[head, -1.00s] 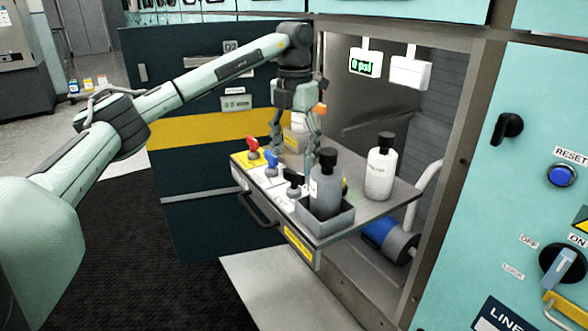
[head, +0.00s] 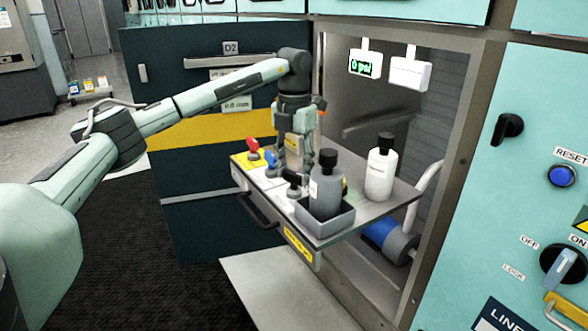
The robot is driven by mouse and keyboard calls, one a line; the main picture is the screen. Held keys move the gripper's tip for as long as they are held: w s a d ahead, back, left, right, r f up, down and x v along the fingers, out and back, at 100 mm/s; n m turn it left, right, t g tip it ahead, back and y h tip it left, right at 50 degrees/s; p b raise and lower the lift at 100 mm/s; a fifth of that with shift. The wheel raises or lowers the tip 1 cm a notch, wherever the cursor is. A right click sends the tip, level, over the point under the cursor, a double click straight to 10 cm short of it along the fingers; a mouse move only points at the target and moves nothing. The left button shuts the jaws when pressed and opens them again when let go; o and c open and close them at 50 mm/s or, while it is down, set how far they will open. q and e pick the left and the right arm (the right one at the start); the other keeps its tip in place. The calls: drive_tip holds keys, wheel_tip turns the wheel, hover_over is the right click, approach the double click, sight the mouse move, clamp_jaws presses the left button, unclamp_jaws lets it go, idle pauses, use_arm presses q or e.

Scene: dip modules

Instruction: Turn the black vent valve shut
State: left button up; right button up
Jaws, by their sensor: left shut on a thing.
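The black vent valve (head: 294,190) stands at the front edge of the pull-out tray (head: 385,212), left of the grey bottle. A red valve (head: 252,145) and a blue valve (head: 270,158) stand in the same row to the left, apart from my fingers. My right gripper is not in view.
A grey bottle (head: 326,188) with a black cap stands in a small bin (head: 338,223) close to the right of my gripper. A white bottle (head: 380,172) stands behind. A display (head: 365,64) reading 0 psi hangs in the cabinet opening. A dark door (head: 210,215) stands open at left.

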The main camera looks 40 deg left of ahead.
sight(294, 172)
use_arm(q)
drive_tip(key=shift+r, duration=0.1)
drive_tip(key=shift+c, duration=0.5)
drive_tip(key=m+p, duration=0.2)
drive_tip(key=m, duration=0.2)
drive_tip(key=shift+p, duration=0.4)
drive_tip(key=shift+m, duration=0.4)
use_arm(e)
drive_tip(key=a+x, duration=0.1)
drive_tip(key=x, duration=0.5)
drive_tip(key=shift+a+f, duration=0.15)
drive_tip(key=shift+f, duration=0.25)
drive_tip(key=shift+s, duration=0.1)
use_arm(q)
drive_tip(key=o, duration=1.2)
drive_tip(key=shift+c, duration=0.2)
wheel_tip(294, 172, up, 12)
